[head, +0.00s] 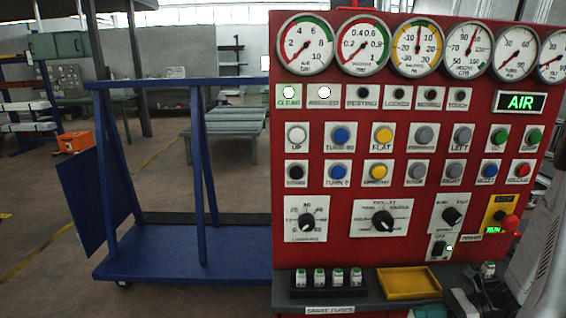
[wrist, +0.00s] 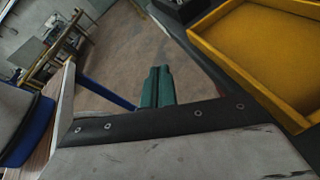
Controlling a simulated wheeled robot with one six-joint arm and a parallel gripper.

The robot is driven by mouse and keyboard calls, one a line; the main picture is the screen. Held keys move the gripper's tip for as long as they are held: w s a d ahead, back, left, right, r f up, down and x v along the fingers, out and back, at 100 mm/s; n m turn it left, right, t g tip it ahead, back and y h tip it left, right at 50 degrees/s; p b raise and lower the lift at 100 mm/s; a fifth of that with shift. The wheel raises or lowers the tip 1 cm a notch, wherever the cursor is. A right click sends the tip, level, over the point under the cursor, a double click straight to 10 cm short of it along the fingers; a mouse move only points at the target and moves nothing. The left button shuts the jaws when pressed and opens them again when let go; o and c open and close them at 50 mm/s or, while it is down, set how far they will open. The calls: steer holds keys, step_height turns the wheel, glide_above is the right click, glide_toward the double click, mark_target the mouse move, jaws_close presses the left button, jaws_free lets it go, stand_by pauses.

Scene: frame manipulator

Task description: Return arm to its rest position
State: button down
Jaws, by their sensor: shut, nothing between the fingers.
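My gripper (wrist: 158,72) shows in the wrist view as two dark green fingers side by side, closed together with nothing between them. They extend past a black bolted strip and a scuffed grey surface in the foreground. The fingers appear against the brown floor, left of the yellow tray (wrist: 222,62) and apart from it in the picture. In the head view, part of my grey arm (head: 540,250) shows at the lower right edge, beside the red control panel (head: 340,255).
The panel carries gauges, buttons, knobs and a lit green AIR sign (head: 521,102). Its red stop button (head: 509,223) is near my arm. The dark shelf below holds the yellow tray (head: 408,271) and several spare fuses (head: 320,278). A blue trolley (head: 185,258) stands left, with open floor beyond.

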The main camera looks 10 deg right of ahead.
steer(key=s+a+r+n+g+h, duration=0.1)
steer(key=s+a+r+n+h, duration=0.3)
steer(key=r+n, duration=0.5)
steer(key=s+a+r+n+g+h, duration=0.2)
steer(key=s+a+r+n+h, duration=0.2)
steer(key=a+r+n, duration=0.4)
steer(key=s+a+r+n+g+h, duration=0.1)
steer(key=s+a+r+n+h, duration=0.3)
steer(key=a+r+n, duration=0.3)
step_height(320, 180, up, 3)
steer(key=n+h, duration=0.1)
steer(key=n, duration=0.1)
steer(key=shift+a+n+g, duration=0.3)
steer(key=shift+a+g, duration=0.1)
steer(key=shift+f, duration=0.1)
